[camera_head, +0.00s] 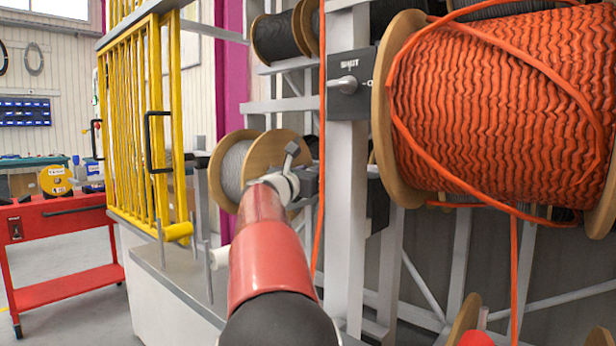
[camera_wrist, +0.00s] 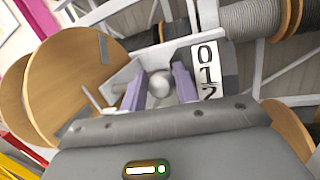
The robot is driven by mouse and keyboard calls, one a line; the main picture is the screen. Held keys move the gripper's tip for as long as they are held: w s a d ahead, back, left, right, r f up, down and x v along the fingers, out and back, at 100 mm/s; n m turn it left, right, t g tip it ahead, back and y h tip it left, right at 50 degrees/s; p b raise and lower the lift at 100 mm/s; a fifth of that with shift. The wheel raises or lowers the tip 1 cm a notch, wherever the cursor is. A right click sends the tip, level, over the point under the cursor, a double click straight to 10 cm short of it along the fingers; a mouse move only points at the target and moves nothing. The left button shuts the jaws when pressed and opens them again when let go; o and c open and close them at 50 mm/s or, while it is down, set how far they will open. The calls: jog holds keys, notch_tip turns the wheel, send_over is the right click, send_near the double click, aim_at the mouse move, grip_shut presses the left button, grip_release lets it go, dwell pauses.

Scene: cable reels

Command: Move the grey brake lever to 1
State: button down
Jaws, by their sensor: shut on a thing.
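The grey brake lever shows its round knob (camera_wrist: 159,84) in the wrist view, between the two purple fingers of my gripper (camera_wrist: 159,88), which is shut on it. A white label (camera_wrist: 207,73) with black 0, 1 and 2 in a column stands just right of the fingers. The knob appears level with the part around 1 and 2; its exact setting cannot be told. In the head view my gripper (camera_head: 290,182) is small and partly hidden by my red arm, in front of a wooden reel; the lever is not clear there.
A large orange cable reel (camera_head: 490,110) and a grey switch box (camera_head: 349,84) with a lever are at right. A yellow barred gate (camera_head: 145,120) stands left of my arm. A wooden reel (camera_head: 235,165) is behind my gripper. A red cart (camera_head: 60,225) stands far left.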

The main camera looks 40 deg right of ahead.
jog(key=shift+r, duration=0.25)
jog(key=c, duration=1.1)
grip_release()
jog(key=shift+f, duration=0.15)
jog(key=shift+o, duration=0.2)
jog(key=b+v, duration=0.2)
jog(key=v, duration=0.5)
jog(key=shift+a, duration=0.4)
jog(key=shift+s, duration=0.1)
